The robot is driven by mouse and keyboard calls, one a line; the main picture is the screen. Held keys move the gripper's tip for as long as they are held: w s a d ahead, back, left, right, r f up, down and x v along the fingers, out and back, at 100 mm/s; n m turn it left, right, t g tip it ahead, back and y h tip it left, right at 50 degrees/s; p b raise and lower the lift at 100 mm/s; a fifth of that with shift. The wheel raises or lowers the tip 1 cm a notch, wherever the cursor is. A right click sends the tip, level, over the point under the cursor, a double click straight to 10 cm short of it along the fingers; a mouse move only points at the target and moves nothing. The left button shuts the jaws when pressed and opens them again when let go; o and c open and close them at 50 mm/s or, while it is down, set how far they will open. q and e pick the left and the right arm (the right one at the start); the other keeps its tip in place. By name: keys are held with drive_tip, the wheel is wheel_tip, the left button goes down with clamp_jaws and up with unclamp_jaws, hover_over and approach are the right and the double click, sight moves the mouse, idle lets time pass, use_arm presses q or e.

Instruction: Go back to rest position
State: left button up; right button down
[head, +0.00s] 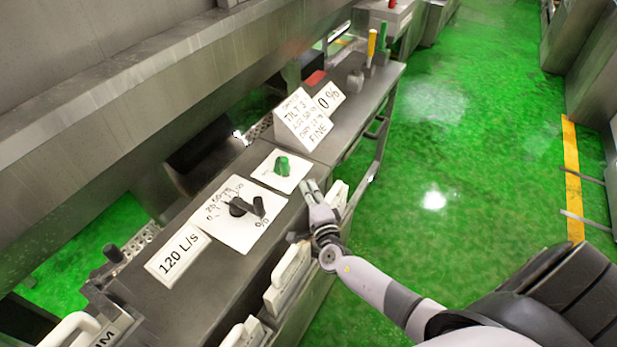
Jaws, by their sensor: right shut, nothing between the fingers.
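My right gripper (309,187) is at the front edge of the metal console (200,277), just right of the green knob (282,166). It is shut and nothing shows between its fingers. It appears apart from the knob. My right arm comes in from the lower right. The green knob sits on a small white plate. A black knob (238,207) sits on a larger white dial plate (246,231) to its left. My left gripper is not in view.
A folded sign (301,119) stands on the console behind the knobs, and a "120 L/s" label (178,254) lies nearer. White handles (287,277) stick out along the console's front. The green floor (470,150) to the right is open, with a yellow strip (572,190).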

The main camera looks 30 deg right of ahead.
drive_tip(key=s+f+m+g+b, duration=0.1)
drive_tip(key=s+f+m+g, duration=0.2)
drive_tip(key=s+f+m, duration=0.6)
drive_tip(key=s+f+m+g, duration=0.4)
drive_tip(key=s+f+m, duration=0.15)
drive_tip(key=f, duration=0.55)
drive_tip(key=s+f+m+g+b, duration=0.1)
drive_tip(key=s+f+m+g, duration=0.2)
drive_tip(key=s+f+m, duration=0.55)
use_arm(q)
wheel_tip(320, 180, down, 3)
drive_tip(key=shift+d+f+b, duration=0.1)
drive_tip(key=shift+b, duration=0.5)
use_arm(e)
drive_tip(key=s+a+f+m+g+y, duration=0.1)
drive_tip(key=s+a+f+m+g, duration=0.1)
drive_tip(key=s+f+m, duration=0.3)
drive_tip(key=s+a+f+m+g+y, duration=0.1)
drive_tip(key=s+f+m, duration=0.4)
drive_tip(key=s+m, duration=0.7)
drive_tip(key=s+a+f+m+g+y, duration=0.1)
drive_tip(key=s+a+f+m+g, duration=0.2)
drive_tip(key=s+f+m, duration=0.3)
drive_tip(key=s+m, duration=0.3)
drive_tip(key=s, duration=0.1)
drive_tip(key=shift+s+a+g+y, duration=0.2)
drive_tip(key=shift+a+g+y, duration=0.1)
drive_tip(key=shift+a+y, duration=0.1)
